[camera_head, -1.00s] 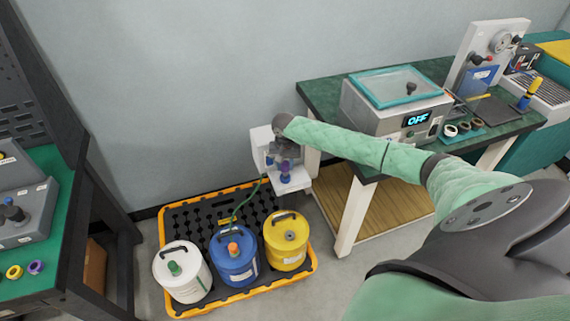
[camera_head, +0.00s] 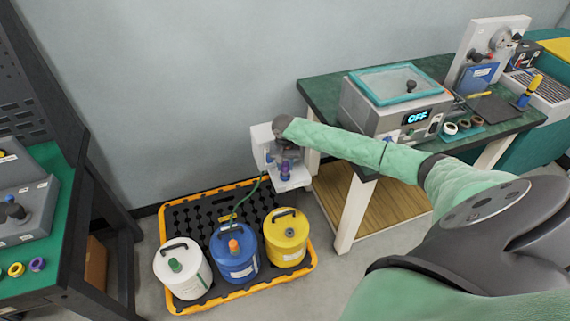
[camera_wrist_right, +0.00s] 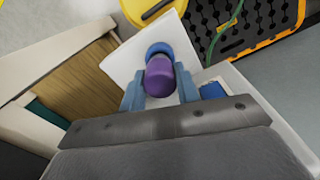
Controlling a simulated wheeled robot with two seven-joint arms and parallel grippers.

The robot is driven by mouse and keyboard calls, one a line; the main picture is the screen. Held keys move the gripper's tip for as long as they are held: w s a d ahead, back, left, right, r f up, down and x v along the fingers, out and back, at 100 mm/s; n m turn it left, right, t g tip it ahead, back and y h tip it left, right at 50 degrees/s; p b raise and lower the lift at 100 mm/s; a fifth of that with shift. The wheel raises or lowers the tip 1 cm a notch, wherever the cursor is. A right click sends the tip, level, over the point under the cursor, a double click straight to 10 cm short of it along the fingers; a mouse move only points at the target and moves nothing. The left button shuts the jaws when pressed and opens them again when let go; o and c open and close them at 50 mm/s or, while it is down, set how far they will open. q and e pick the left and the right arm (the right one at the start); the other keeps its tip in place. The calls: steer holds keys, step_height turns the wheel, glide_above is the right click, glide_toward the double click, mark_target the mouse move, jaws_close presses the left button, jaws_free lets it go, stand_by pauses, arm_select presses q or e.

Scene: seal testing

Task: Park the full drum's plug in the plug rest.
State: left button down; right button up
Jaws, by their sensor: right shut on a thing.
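My right gripper (camera_head: 286,166) is at the small white wall stand (camera_head: 292,183). In the right wrist view its blue fingers (camera_wrist_right: 160,90) are shut on a purple plug (camera_wrist_right: 160,76). The plug also shows in the head view (camera_head: 285,172), low over the stand's shelf. A round blue piece (camera_wrist_right: 157,49), which looks like the plug rest, shows just beyond the plug; I cannot tell whether they touch. The yellow drum (camera_head: 286,248) has a dark spot on top and no coloured plug. The blue drum (camera_head: 234,262) has an orange plug, the white drum (camera_head: 187,285) a green one. My left gripper is out of view.
The drums stand on a black spill pallet (camera_head: 195,212) with an orange rim. A green hose (camera_head: 246,197) runs from near the stand to the blue drum. A green-topped table (camera_head: 318,95) with a test box (camera_head: 392,108) stands at right, under my right arm.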

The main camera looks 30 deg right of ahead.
steer(key=shift+f, duration=0.4)
steer(key=o, duration=1.1)
steer(key=shift+r+b, duration=0.9)
steer(key=shift+r, duration=2.95)
steer(key=shift+a, duration=0.1)
